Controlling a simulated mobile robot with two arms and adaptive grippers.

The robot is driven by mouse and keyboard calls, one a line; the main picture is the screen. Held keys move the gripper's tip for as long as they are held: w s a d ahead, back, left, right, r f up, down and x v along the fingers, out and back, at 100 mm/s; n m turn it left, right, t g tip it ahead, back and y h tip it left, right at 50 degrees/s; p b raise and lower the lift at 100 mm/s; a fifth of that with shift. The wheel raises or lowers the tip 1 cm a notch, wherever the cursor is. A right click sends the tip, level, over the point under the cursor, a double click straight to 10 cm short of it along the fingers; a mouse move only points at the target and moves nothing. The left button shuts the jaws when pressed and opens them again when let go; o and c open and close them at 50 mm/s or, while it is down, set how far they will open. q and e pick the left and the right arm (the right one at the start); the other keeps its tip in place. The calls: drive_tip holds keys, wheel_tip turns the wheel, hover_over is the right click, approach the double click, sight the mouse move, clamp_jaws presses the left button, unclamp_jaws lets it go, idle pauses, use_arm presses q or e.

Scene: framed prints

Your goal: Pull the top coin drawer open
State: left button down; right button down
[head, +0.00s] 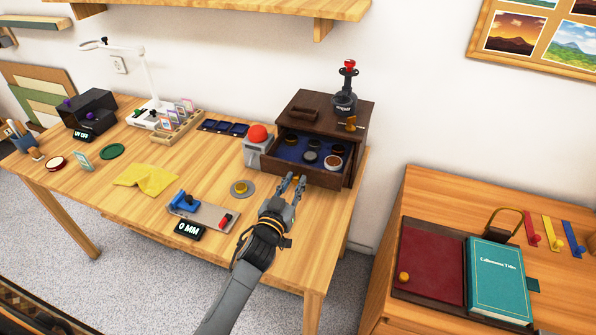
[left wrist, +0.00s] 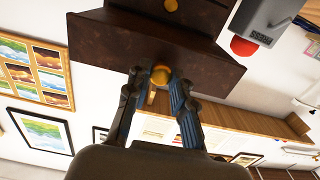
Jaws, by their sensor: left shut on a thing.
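The dark wood coin cabinet (head: 345,120) stands at the back right of the table. Its coin drawer (head: 300,172) is pulled out toward me, showing a blue lining with several round coins or capsules in it. My left gripper (head: 293,182) is at the front of this drawer. In the left wrist view, the fingers of my left gripper (left wrist: 157,82) close around the brass knob (left wrist: 161,74) on the drawer front (left wrist: 110,50). A second brass knob (left wrist: 171,5) shows on the dark cabinet front beyond. My right gripper is not in view.
A grey box with a red dome button (head: 258,133) stands left of the drawer. A round disc (head: 242,188) and a gauge (head: 203,214) lie near my arm. A black stamp-like press (head: 345,100) stands on the cabinet. A side desk (head: 425,185) is to the right.

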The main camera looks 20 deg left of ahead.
use_arm(q)
drive_tip(key=shift+s+r, duration=0.1)
drive_tip(key=shift+s, duration=0.2)
drive_tip(key=shift+w, duration=0.1)
drive_tip(key=c, duration=1.1)
unclamp_jaws()
drive_tip(key=shift+c, duration=0.2)
drive_tip(key=s, duration=1.2)
drive_tip(key=shift+a, duration=0.2)
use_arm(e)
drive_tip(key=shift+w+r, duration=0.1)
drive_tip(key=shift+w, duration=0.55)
